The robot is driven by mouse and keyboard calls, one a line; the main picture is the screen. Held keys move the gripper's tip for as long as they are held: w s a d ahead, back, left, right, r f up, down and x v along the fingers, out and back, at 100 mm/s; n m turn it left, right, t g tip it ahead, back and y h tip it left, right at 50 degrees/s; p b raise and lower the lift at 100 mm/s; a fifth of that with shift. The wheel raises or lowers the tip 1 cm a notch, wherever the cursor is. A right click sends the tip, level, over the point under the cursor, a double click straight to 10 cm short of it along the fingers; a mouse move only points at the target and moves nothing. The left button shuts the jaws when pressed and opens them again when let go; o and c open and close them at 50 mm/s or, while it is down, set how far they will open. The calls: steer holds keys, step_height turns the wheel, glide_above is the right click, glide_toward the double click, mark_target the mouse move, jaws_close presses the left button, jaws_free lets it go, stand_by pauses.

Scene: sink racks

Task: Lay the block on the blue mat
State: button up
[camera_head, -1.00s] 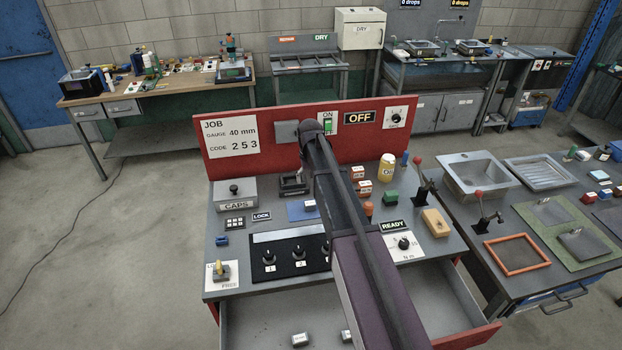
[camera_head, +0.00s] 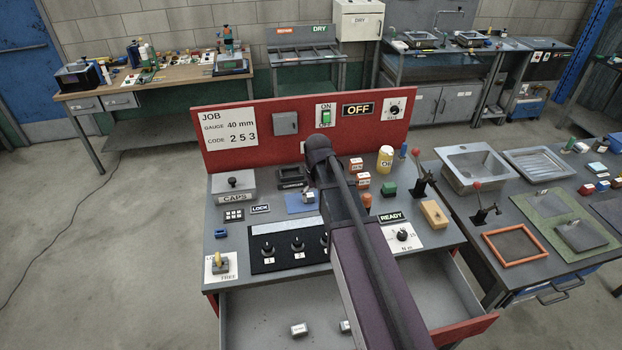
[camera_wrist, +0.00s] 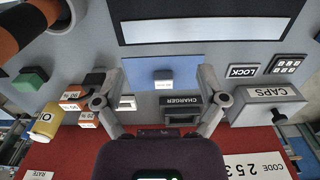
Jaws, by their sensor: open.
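The blue mat (camera_head: 294,208) lies on the bench's grey top, left of my arm; it also shows in the wrist view (camera_wrist: 140,66). A small block (camera_wrist: 163,82) with a white labelled face is on the mat near its edge in the wrist view. Its label is too small to read. My gripper (camera_wrist: 161,72) is open, with one finger on each side of the block and clear gaps between. Whether the fingertips are at the block's height, I cannot tell. In the head view my arm hides the gripper.
The charger (camera_wrist: 180,103) is close to one finger, and the CAPS box (camera_wrist: 268,102) is beyond it. Orange-brown blocks (camera_wrist: 75,97), a green block (camera_wrist: 31,80) and a yellow can (camera_wrist: 46,122) stand on the other side. The red back panel (camera_head: 260,148) rises behind. An open drawer (camera_head: 265,310) is in front.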

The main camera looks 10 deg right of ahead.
steer(key=s, duration=1.5)
steer(key=shift+w, duration=0.1)
step_height(320, 180, down, 7)
steer(key=b, duration=0.7)
steer(key=shift+r, duration=0.1)
